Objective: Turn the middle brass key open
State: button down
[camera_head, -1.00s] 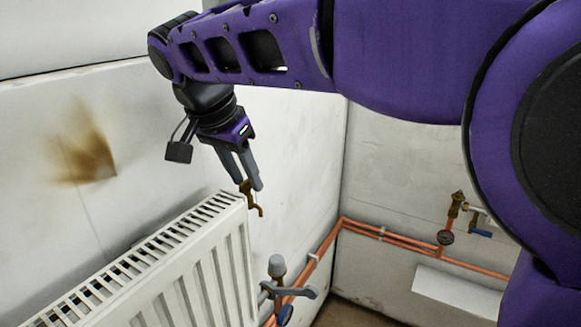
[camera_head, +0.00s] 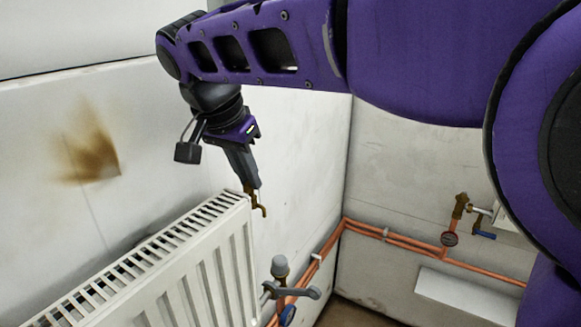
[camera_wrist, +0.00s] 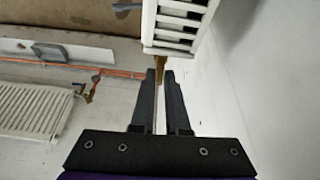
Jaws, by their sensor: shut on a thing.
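A brass key (camera_head: 260,207) sits at the upper end corner of the white radiator (camera_head: 190,270). My gripper (camera_head: 250,183) points down at it from above, with the fingertips at its top. In the wrist view the brass key (camera_wrist: 160,66) shows between the fingertips (camera_wrist: 160,74), beside the radiator's end (camera_wrist: 177,25). The gripper is shut on the key. The fingers hide part of the key, and its exact turn angle is hard to tell.
A grey valve (camera_head: 280,270) with a lever stands by the radiator's lower end. A white wall (camera_head: 310,140) is close behind the gripper. A brown stain (camera_head: 92,155) marks the left wall.

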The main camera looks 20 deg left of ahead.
jog(key=n, duration=0.2)
jog(key=n+y, duration=0.2)
jog(key=n, duration=0.1)
jog(key=shift+d+n, duration=0.3)
jog(key=n+y+p, duration=0.1)
jog(key=n, duration=0.2)
jog(key=shift+g, duration=0.3)
jog(key=shift+d+n+y+p, duration=0.1)
jog(key=shift+n+y+p, duration=0.35)
jog(key=shift+n, duration=0.45)
jog(key=shift+f+g, duration=0.1)
jog(key=shift+g, duration=0.2)
jog(key=c, duration=1)
grip_release()
